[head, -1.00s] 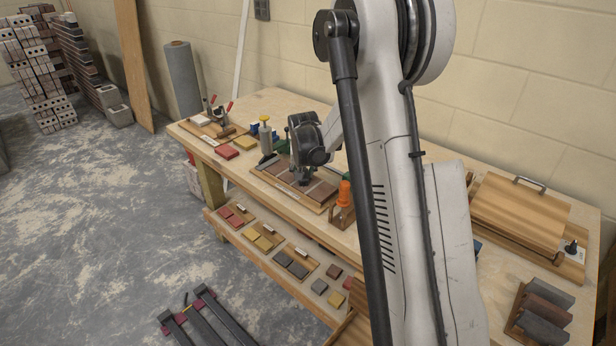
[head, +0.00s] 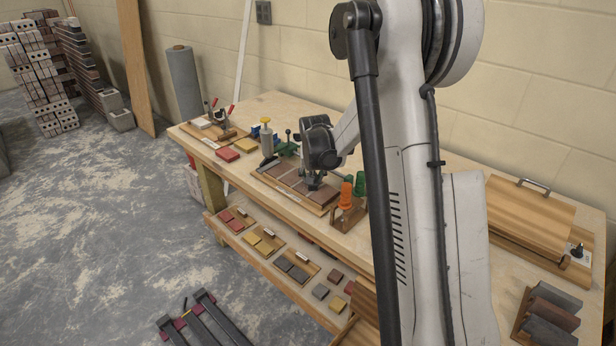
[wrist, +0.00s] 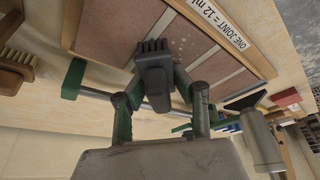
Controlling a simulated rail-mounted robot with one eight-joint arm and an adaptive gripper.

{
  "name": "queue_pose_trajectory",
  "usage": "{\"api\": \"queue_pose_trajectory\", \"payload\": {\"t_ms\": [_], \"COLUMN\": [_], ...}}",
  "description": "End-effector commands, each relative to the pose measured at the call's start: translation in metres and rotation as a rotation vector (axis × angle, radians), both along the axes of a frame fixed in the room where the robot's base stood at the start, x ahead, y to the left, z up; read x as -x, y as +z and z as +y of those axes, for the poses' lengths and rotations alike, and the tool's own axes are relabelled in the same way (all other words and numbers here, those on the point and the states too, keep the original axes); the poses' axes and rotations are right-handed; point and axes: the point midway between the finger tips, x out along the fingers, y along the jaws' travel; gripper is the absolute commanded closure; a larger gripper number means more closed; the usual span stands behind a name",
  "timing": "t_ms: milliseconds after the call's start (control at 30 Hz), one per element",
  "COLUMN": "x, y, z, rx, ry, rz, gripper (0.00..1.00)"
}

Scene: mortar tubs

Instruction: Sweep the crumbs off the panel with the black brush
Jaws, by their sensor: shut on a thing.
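The brown panel (head: 278,175) lies on the bench in a pale wooden frame, with light joint lines across it. My gripper (wrist: 158,98) is shut on the black brush (wrist: 154,78), whose bristles point toward the panel. Whether the bristles touch the panel I cannot tell. In the head view my gripper (head: 314,182) is low over the panel's right part, and the brush is too small to make out there.
A wooden brush (wrist: 14,72) lies at the wrist view's left edge.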

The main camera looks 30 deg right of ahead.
Motion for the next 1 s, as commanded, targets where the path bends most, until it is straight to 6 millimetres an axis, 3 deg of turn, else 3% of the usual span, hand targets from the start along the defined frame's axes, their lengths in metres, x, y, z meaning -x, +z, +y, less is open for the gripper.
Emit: {"api": "queue_pose_trajectory", "payload": {"t_ms": [633, 1000], "x": [0.035, 0.037], "y": [0.001, 0.003], "z": [-0.011, -0.011], "rx": [-0.001, 0.0], "ry": [-0.001, 0.0], "rz": [0.001, 0.001], "gripper": [1.0, 1.0]}}
